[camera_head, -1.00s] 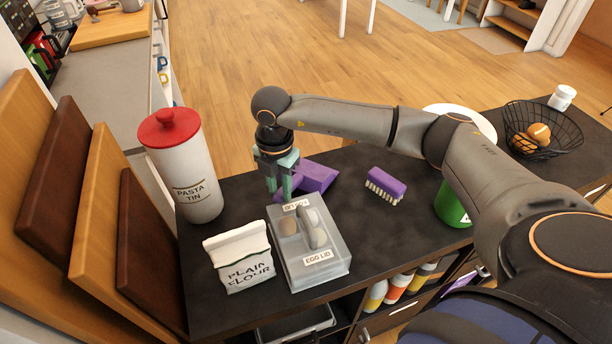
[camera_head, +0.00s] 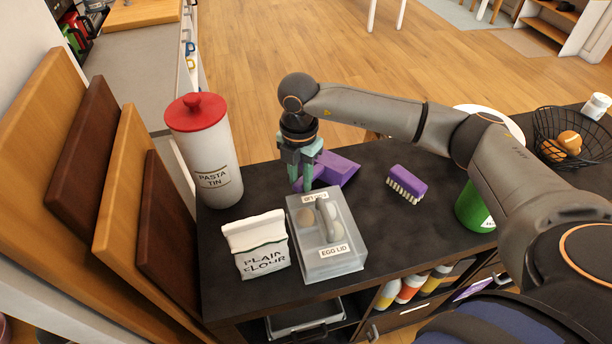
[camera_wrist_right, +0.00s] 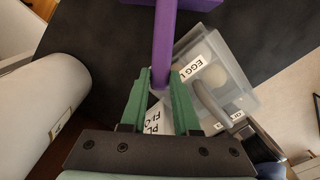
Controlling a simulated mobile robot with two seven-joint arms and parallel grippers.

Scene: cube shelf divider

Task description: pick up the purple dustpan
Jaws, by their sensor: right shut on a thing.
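The purple dustpan (camera_head: 336,168) lies on the dark counter behind the egg box, its wide pan to the right of my gripper. My right gripper (camera_head: 301,184) points down at its left end, and its green fingers are shut on the handle. In the right wrist view the dustpan's handle (camera_wrist_right: 165,45) runs down between the fingertips of my right gripper (camera_wrist_right: 160,82), and part of the pan shows at the top edge. The fingers hide part of the handle in the head view. My left gripper is in neither view.
The clear egg box (camera_head: 334,256) with its lid stands just in front of the gripper. The flour bag (camera_head: 257,245) and pasta tin (camera_head: 207,150) stand left. A purple brush (camera_head: 407,184), green can (camera_head: 474,208) and wire basket (camera_head: 572,135) are right.

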